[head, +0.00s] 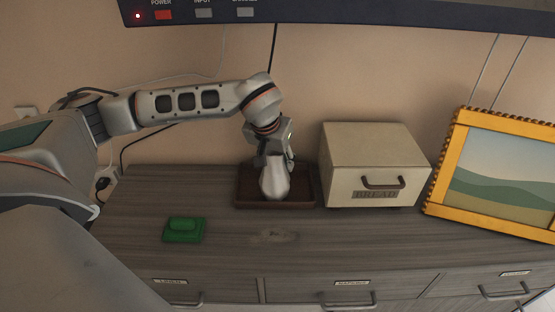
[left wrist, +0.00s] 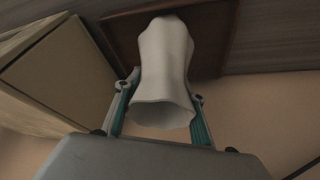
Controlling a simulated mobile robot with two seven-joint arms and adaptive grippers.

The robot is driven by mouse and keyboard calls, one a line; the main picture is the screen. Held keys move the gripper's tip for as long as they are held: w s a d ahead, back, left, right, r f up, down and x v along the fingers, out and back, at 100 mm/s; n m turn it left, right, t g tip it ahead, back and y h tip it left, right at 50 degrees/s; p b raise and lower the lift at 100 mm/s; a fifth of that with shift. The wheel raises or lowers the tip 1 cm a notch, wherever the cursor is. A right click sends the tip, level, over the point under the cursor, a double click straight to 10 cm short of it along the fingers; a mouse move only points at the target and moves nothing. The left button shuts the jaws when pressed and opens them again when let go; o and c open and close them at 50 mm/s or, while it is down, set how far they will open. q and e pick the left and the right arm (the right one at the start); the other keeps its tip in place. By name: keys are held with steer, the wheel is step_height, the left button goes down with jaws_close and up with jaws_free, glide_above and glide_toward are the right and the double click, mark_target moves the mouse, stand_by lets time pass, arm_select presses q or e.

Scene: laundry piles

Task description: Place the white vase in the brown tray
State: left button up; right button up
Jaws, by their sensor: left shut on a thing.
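The white vase (head: 274,183) is in my left gripper (head: 274,162), over the brown tray (head: 242,200) on the dresser top. In the left wrist view, the vase (left wrist: 163,65) sits between the two fingers of the left gripper (left wrist: 160,100), with its flared end towards the camera. The tray (left wrist: 122,38) shows behind the vase there. The left gripper is shut on the vase. I cannot tell whether the vase's far end touches the tray floor. My right gripper is not in view.
A cream bread box (head: 372,163) stands close to the tray's right side. A yellow-framed picture (head: 500,180) leans further right. The dresser top (head: 330,240) is clear in front of the tray and box.

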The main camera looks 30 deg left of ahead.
arm_select(q)
steer(key=o, duration=1.4)
steer(key=p+v, duration=0.1)
steer(key=v, duration=1)
steer(key=shift+r, duration=0.2)
steer(key=shift+s+r, duration=0.15)
steer(key=shift+r, duration=0.25)
